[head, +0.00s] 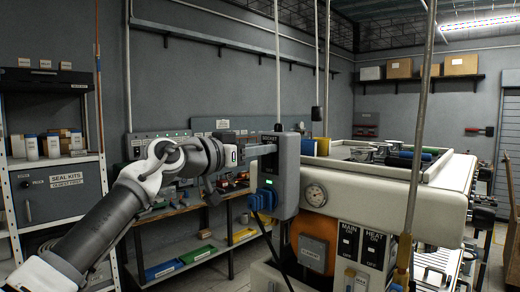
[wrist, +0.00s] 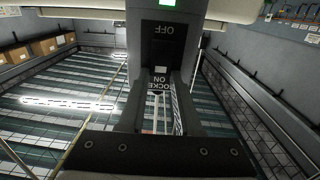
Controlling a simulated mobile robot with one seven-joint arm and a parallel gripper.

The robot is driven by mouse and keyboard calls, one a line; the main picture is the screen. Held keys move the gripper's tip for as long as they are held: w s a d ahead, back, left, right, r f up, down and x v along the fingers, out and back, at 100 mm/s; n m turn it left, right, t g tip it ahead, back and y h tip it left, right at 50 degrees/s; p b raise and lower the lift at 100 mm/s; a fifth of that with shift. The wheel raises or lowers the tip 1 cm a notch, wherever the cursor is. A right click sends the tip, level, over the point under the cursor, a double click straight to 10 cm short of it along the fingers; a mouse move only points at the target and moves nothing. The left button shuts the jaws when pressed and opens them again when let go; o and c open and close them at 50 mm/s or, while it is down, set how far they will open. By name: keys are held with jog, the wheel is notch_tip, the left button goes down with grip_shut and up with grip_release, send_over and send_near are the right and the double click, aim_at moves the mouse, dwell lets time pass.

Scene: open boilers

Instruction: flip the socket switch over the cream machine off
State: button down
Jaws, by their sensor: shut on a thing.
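In the wrist view, which shows the box upside down, my gripper (wrist: 160,82) is shut on the socket switch (wrist: 160,70). Its small pale tip shows between the fingers, close to the ON mark. The OFF mark is clear of the fingers. The fingers hide most of the switch. A green lamp (wrist: 167,3) is lit on the box.
Cables hang below the plugs. A workbench (head: 190,212) runs along the back wall.

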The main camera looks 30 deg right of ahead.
jog(key=shift+f, duration=0.15)
jog(key=b, duration=0.2)
jog(key=shift+f+b, duration=0.25)
jog(key=shift+b, duration=0.05)
jog(key=shift+f+h+b, duration=0.1)
jog(key=shift+h+b, duration=0.4)
jog(key=shift+b, duration=0.65)
jog(key=h+b, duration=0.1)
jog(key=b, duration=0.3)
jog(key=shift+s+a+f+t, duration=0.1)
jog(key=shift+a+f+t, duration=0.1)
jog(key=shift+t, duration=0.2)
jog(key=shift+r+h+b, duration=0.15)
jog(key=shift+h+b, duration=0.45)
jog(key=shift+b, duration=0.65)
jog(key=shift+r, duration=0.1)
jog(key=c, duration=0.6)
grip_release()
jog(key=shift+a, duration=0.15)
